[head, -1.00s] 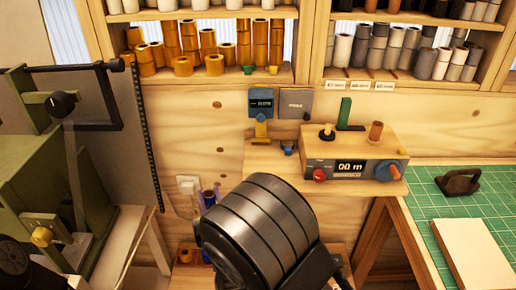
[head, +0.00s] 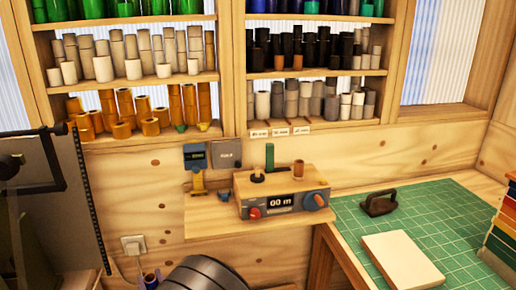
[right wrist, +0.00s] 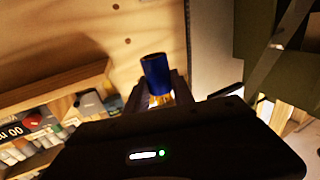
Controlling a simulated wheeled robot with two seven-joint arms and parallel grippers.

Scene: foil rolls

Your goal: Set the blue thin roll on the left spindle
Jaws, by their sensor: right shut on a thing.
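The blue thin roll (right wrist: 156,72) shows in the right wrist view, between the fingers of my right gripper (right wrist: 160,95). The gripper is shut on it, and the roll sticks out past the fingertips. In the head view the roll (head: 150,278) shows small at the bottom edge, below the wall socket, with most of the gripper out of frame. The winder box (head: 283,203) stands on a wall shelf, up and right of the roll. My left gripper is not in view.
A green upright (head: 269,156) stands between the spindles. Shelves of rolls (head: 160,75) line the wall above. A green mat (head: 430,235) at right carries a pale block (head: 402,258) and a dark tool (head: 379,202). A green machine (right wrist: 285,85) shows in the right wrist view.

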